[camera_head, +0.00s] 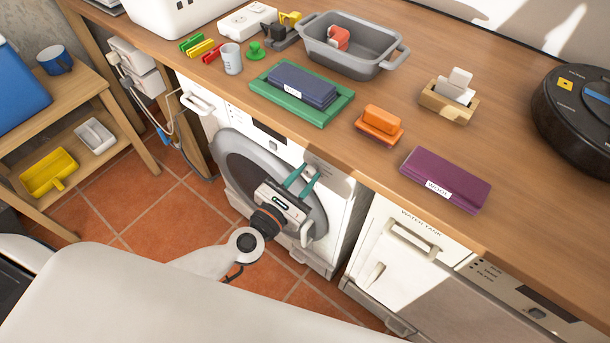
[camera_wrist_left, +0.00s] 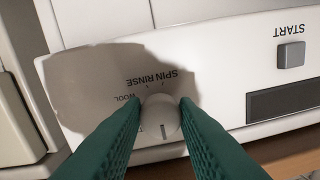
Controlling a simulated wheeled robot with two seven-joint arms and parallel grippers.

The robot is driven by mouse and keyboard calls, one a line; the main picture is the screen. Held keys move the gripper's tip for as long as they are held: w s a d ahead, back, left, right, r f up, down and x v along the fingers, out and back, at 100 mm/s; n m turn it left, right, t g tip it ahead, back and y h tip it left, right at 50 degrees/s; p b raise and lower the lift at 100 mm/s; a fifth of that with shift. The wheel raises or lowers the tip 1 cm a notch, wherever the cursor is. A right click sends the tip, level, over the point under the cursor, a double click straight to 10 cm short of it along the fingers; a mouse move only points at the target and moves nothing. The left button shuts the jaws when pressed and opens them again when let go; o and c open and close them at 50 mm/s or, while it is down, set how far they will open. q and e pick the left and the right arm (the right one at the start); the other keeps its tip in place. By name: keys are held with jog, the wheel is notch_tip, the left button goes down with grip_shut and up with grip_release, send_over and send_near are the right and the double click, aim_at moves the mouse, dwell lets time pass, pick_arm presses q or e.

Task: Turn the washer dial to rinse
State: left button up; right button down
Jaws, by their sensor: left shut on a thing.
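The washer (camera_head: 345,215) stands under the wooden counter, its round grey-rimmed door (camera_head: 232,150) facing me. My left gripper (camera_head: 306,176) reaches its control panel with green fingers. In the left wrist view the left gripper (camera_wrist_left: 160,118) is shut on the pale round dial (camera_wrist_left: 160,112), one finger on each side. The panel appears upside down there. The labels SPIN, RINSE (camera_wrist_left: 142,83) and WOOL (camera_wrist_left: 123,98) lie along the dial's upper side in the picture. A dark line on the dial is on its lower side, away from these labels. My right gripper is not in view.
The counter edge (camera_head: 325,160) runs just above my left gripper. The counter holds a purple WOOL book-like block (camera_head: 445,178), an orange block (camera_head: 381,122), a grey basin (camera_head: 350,65) and a green tray (camera_head: 262,88). A START button (camera_wrist_left: 291,54) sits on the panel, away from the fingers.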

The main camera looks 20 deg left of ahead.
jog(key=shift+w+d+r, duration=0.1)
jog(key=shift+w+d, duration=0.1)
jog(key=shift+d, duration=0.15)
